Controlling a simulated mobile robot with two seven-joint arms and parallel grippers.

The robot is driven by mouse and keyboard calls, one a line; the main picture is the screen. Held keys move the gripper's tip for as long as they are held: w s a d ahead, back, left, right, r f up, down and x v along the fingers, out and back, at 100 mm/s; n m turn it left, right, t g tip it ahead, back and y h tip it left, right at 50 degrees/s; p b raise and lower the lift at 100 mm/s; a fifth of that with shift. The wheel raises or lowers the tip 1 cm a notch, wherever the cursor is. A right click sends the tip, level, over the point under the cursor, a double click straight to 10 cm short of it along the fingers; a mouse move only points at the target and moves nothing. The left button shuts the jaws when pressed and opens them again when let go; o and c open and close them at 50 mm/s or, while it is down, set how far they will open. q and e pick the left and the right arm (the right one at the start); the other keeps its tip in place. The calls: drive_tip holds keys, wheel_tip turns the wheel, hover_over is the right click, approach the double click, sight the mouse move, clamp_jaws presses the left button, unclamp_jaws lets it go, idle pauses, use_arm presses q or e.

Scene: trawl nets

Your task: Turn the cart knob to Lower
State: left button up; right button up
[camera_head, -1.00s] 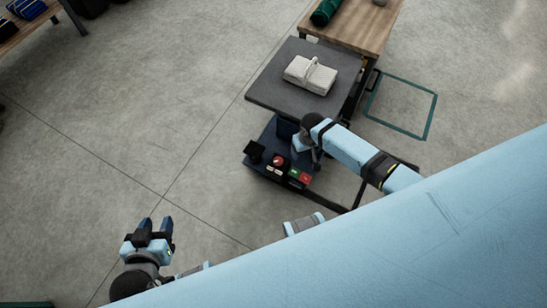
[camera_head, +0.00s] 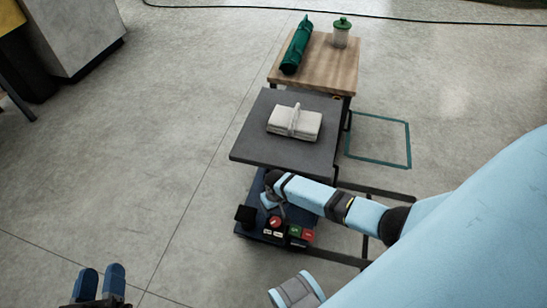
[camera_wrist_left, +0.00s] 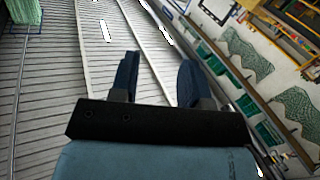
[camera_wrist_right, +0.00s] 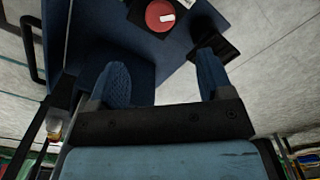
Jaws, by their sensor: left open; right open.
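The cart has a dark grey top (camera_head: 250,140) and a navy control panel (camera_head: 258,190) at its near end. A round red knob (camera_head: 274,221) with a white mark sits on the panel, above small white labels. In the right wrist view the knob (camera_wrist_right: 153,20) lies beyond my fingertips, near the top edge. My right gripper (camera_head: 270,204) is open above the panel, close to the knob and apart from it. Its two fingers also show in the right wrist view (camera_wrist_right: 161,60). My left gripper (camera_head: 100,272) is open and empty over the floor at lower left.
A green button (camera_head: 295,231) and a red button (camera_head: 308,236) sit right of the knob. A black box (camera_head: 245,215) stands at the panel's left. A light bundle (camera_head: 293,122) lies on the cart top. A wooden table (camera_head: 330,70) stands behind.

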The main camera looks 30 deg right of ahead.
drive_tip(key=b, duration=0.3)
hover_over(275, 221)
wheel_tip(275, 221, down, 6)
drive_tip(key=shift+s+d+f, duration=0.1)
drive_tip(key=shift+f, duration=0.15)
wheel_tip(275, 221, down, 4)
drive_tip(key=shift+r+b, duration=0.1)
drive_tip(key=shift+b, duration=0.9)
drive_tip(key=shift+f, duration=0.5)
use_arm(q)
drive_tip(key=shift+d+f+m+h, duration=0.15)
drive_tip(key=shift+d+f+h, duration=0.05)
drive_tip(key=shift+d+h, duration=0.3)
drive_tip(key=shift+d+f+m+h, duration=0.15)
drive_tip(key=shift+d+f+h, duration=0.05)
drive_tip(key=shift+d+h, duration=0.25)
use_arm(e)
drive_tip(key=c, duration=0.9)
use_arm(q)
drive_tip(key=shift+r, duration=0.1)
